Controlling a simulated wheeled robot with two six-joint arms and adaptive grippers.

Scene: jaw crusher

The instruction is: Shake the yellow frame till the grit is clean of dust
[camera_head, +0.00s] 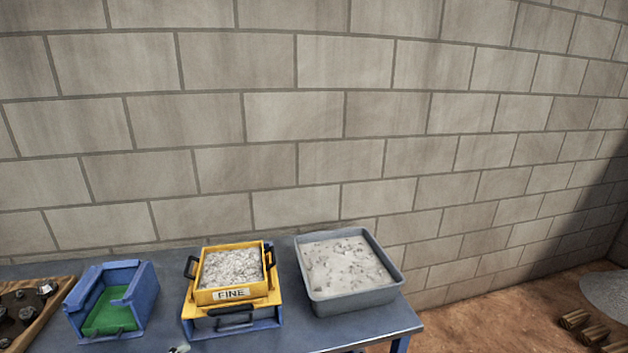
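The yellow frame (267,293) stands on a blue base (205,325) on the table. It has a "FINE" label on its front and black handles at its left and right sides. Grey grit (231,267) fills it, with pale and darker bits; how dusty it is I cannot tell. Another black handle shows low on the front of the blue base.
A grey tub (358,299) of pale powder with darker lumps stands right of the frame. A blue open bin (141,287) with a green bottom stands to its left. A tray with dark lumps (25,307) is at far left.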

